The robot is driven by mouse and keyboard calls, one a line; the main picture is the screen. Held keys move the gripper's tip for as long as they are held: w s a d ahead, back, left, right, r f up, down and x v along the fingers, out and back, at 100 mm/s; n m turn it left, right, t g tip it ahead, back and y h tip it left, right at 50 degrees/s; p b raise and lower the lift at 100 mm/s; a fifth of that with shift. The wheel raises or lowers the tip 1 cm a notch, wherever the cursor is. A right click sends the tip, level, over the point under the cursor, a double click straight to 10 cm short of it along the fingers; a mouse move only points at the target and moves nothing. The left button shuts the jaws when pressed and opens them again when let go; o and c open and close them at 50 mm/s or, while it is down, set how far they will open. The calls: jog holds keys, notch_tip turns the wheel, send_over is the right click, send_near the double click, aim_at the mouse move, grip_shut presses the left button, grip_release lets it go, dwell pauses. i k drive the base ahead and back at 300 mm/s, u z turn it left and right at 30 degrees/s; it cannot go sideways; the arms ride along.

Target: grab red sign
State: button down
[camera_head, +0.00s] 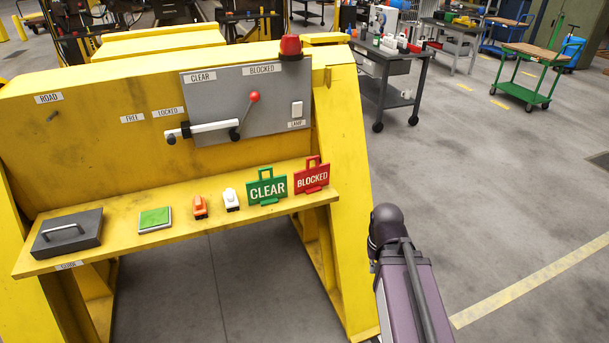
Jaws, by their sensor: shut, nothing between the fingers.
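The red sign (312,179) reads BLOCKED and has a handle loop on top. It stands upright on the yellow shelf (185,240), near its right end. A green sign (267,188) reading CLEAR stands just left of it, also with a top loop. My arm shows at the lower right, a purple link with a dark rounded end, to the right of the shelf and apart from the red sign. My gripper's fingers do not show.
On the shelf lie a white figure (230,199), an orange figure (200,207), a green pad (155,219) and a grey box with handle (68,233). Behind rises a grey panel (215,85) with levers and a red lamp (291,47).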

aim_at(308, 180)
jog(key=u, duration=0.5)
jog(key=i, duration=1.35)
jog(key=z, duration=1.4)
jog(key=k, duration=0.25)
jog(key=z, duration=0.6)
